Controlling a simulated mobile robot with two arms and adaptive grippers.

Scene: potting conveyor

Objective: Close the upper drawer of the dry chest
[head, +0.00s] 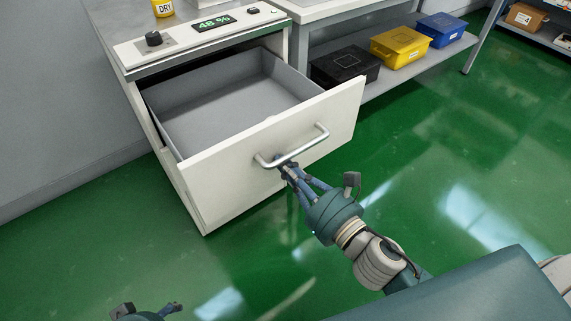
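The dry chest (180,50) is a white cabinet with a grey top at upper left. Its upper drawer (225,108) is pulled far out and its grey inside is empty. The white drawer front faces me and carries a silver bar handle (309,141). My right gripper (286,163) is at the left part of this handle, its fingertips close together around the bar. The fingers partly hide the contact. My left gripper (147,309) is low at the bottom left edge, apart from the chest, with its fingers spread and nothing between them.
A display (212,23) reading 48 % and a black knob (153,38) sit on the chest's top panel. Black (345,66), yellow (400,46) and blue (446,29) bins stand on a low shelf behind. The green floor around the drawer is clear.

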